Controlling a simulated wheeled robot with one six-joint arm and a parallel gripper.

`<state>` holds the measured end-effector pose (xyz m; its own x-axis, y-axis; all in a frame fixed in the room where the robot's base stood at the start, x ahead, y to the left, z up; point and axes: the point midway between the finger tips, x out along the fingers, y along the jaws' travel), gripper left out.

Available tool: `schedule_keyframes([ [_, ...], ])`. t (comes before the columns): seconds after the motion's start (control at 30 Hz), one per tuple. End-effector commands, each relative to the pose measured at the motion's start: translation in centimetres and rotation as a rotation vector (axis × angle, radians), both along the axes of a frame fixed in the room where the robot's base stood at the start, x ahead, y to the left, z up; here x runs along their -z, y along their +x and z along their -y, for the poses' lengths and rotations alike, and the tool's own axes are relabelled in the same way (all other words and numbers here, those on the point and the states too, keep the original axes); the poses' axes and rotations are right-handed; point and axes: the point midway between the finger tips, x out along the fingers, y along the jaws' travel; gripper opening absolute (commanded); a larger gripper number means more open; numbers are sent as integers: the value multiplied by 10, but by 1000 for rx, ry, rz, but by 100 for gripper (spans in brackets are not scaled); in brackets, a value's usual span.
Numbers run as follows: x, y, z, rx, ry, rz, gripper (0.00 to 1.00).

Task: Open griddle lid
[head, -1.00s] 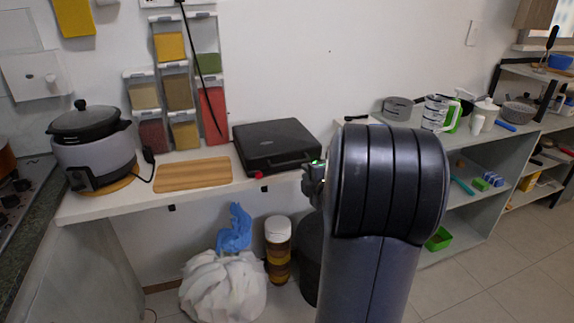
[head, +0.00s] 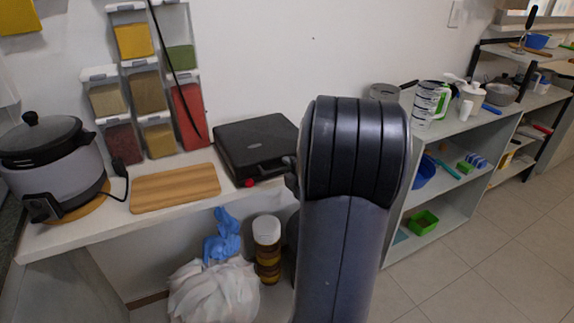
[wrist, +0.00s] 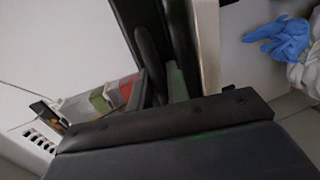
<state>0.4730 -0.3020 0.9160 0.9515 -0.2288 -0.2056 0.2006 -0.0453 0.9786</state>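The griddle (head: 256,142) is a black, flat, box-like appliance with its lid down, on the white shelf right of a wooden board. A handle (head: 264,168) and a red knob (head: 249,183) show at its front. My gripper (head: 291,178) is at the griddle's front right corner, mostly hidden behind my dark arm. In the wrist view, dark finger-like shapes of my gripper (wrist: 163,82) stand close against the dark griddle (wrist: 181,28). The view is dim, and I cannot tell whether they are apart, closed or touching the handle.
The wooden board (head: 175,187), a rice cooker (head: 50,165) and wall spice dispensers (head: 146,92) are to the left. Below are a white bag (head: 213,291), a blue glove (head: 222,237) and a stacked jar (head: 267,248). A grey shelf unit (head: 450,215) stands right; the floor there is clear.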

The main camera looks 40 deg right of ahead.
Motion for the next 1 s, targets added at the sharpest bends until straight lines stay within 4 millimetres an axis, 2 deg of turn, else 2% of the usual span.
schedule_keyframes([
  [0.1, 0, 0, 0, 0, 0, 0, 15],
  [0.3, 0, 0, 0, 0, 0, 0, 0],
  [0.77, -1, 0, -1, 0, 0, -2, 0],
  [1.0, -12, 2, -11, -3, 8, -25, 0],
])
